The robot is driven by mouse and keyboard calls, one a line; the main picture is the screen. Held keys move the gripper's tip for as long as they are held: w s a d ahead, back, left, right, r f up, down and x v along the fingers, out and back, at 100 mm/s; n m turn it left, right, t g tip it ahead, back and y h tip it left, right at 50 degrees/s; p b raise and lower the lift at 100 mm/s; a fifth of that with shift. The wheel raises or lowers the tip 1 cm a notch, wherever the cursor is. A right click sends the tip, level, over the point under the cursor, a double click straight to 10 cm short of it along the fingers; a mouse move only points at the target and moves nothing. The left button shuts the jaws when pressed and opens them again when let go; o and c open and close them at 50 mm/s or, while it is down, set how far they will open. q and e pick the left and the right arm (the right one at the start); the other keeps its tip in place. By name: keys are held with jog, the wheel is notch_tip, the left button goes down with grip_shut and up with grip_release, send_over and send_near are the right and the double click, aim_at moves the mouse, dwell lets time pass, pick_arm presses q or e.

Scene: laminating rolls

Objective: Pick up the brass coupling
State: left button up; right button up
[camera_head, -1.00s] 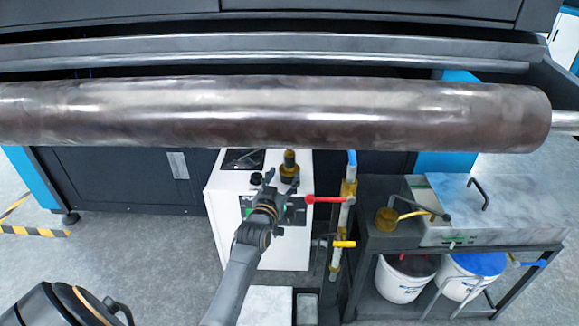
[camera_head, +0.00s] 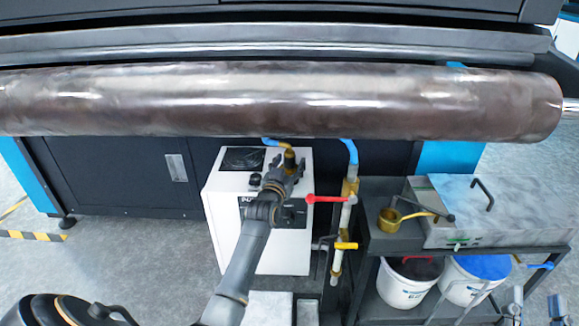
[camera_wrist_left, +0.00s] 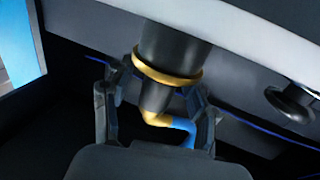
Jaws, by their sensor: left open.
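The brass coupling (camera_head: 290,158) stands on top of the white box (camera_head: 222,200) in the head view. In the left wrist view it appears as a dark cylinder with a brass ring (camera_wrist_left: 168,76). Below it, a brass elbow (camera_wrist_left: 155,118) joins a blue hose. My left gripper (camera_head: 287,168) is open at the coupling, with one finger on each side of the fitting. I cannot tell whether the fingers touch it. My right gripper (camera_head: 535,303) shows only its fingertips at the lower right edge, apart and with nothing visible between them.
A large dark roll (camera_head: 280,100) spans the view just above the box.

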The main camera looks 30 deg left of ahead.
pick_arm(q)
jog(key=shift+w, duration=0.2)
grip_shut()
jog(key=shift+r, duration=0.1)
